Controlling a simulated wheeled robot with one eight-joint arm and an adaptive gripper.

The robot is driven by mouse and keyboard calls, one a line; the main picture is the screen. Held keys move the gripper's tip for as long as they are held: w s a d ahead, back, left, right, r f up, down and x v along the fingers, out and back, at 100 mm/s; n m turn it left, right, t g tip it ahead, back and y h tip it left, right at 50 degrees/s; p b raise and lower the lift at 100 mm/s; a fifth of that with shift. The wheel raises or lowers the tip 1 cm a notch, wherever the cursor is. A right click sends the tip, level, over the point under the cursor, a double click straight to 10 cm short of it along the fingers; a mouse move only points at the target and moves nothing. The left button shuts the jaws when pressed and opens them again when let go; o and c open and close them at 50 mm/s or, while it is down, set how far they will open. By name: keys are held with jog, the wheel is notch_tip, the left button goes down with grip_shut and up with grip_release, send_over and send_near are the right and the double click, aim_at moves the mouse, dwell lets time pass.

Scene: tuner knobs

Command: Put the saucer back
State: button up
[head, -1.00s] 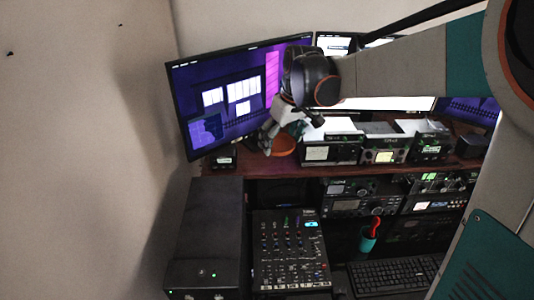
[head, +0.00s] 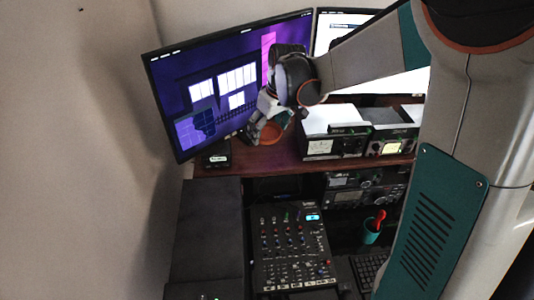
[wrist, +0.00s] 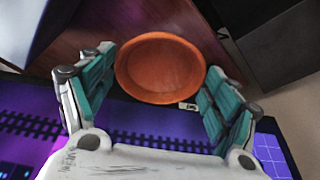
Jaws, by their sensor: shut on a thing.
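The orange, round saucer (head: 270,134) is at my gripper (head: 262,126), over the left part of the wooden shelf, in front of the large left monitor. In the wrist view the saucer (wrist: 160,68) sits between the two teal-padded fingers of my gripper (wrist: 160,85), its inner face showing. The gripper is shut on it. I cannot tell whether the saucer touches the shelf or is held just above it.
The left monitor (head: 225,85) stands close behind the gripper. A small dark box (head: 216,157) is left of it on the wooden shelf (head: 280,160). Radios (head: 333,144) stand to the right. Below are a mixer (head: 293,245) and a teal cup (head: 371,231).

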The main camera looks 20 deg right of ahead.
aim_at(266, 160)
notch_tip(266, 160, down, 10)
jog(key=shift+s+f+b, duration=0.1)
jog(key=shift+f+b, duration=0.15)
jog(key=shift+b, duration=0.15)
jog(key=o, duration=1.3)
jog(key=shift+f, duration=0.1)
